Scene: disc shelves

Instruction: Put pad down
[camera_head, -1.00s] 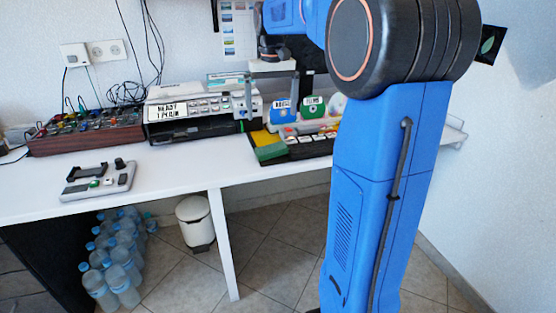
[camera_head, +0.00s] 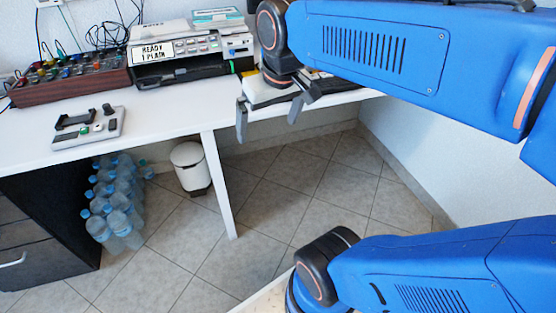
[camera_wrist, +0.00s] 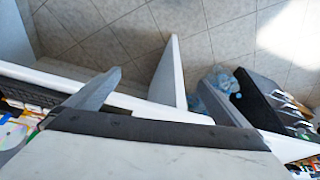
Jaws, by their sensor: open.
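My gripper (camera_head: 268,115) hangs in front of the table's front edge, with its two grey fingers spread apart and nothing between them. The wrist view also shows the open gripper (camera_wrist: 158,98), with floor tiles and a table leg beyond the fingers. No pad is in my gripper. The spot where green and yellow pads showed earlier is now mostly covered by my arm and gripper, so I cannot make out a pad there.
A white table (camera_head: 165,115) carries a grey control box (camera_head: 88,128), a wooden rack of coloured knobs (camera_head: 70,82) and a labelled machine (camera_head: 190,55). Below are water bottles (camera_head: 118,205), a white bin (camera_head: 190,168) and a table leg (camera_head: 220,185). Bare tabletop lies right of the control box.

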